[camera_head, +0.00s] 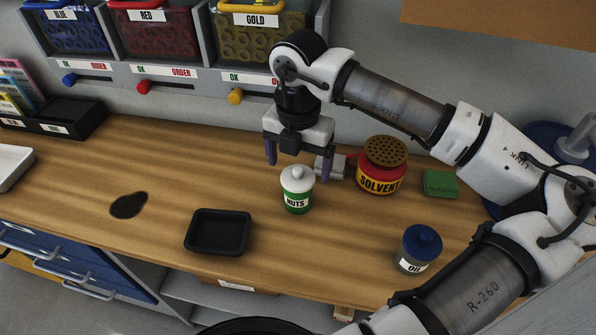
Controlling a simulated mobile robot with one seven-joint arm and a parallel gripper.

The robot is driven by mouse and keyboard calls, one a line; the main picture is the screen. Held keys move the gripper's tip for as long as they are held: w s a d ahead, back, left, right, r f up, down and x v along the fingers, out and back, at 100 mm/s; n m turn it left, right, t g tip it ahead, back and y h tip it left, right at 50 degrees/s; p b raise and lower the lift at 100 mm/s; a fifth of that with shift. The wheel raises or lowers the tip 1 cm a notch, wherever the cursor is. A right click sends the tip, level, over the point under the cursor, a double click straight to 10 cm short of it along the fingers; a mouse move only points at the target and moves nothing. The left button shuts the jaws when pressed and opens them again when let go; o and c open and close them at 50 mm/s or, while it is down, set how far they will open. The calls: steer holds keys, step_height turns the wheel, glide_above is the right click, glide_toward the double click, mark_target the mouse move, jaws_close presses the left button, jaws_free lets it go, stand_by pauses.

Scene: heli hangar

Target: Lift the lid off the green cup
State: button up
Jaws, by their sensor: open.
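The green cup (297,201) stands upright on the wooden workbench and bears a white label reading "NUTS". Its white lid (296,178) with a small knob is on top. My gripper (298,170) points down above and behind the cup, with its two purple-blue fingers spread wide and nothing visible between them. The left finger is left of the lid and the right finger is to its right. The fingers appear apart from the lid, though the exact depth gap is hard to tell.
A red and yellow solvent can (381,172) stands right of the cup, with a green sponge (440,184) beyond. An oil jar (419,247) is at front right. A black tray (218,231) lies front left, near a dark stain (128,205). Bins (157,35) line the back wall.

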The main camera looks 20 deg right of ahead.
steer(key=shift+f, duration=0.95)
steer(key=shift+c, duration=0.2)
steer(key=c, duration=1)
steer(key=shift+s+r, duration=0.1)
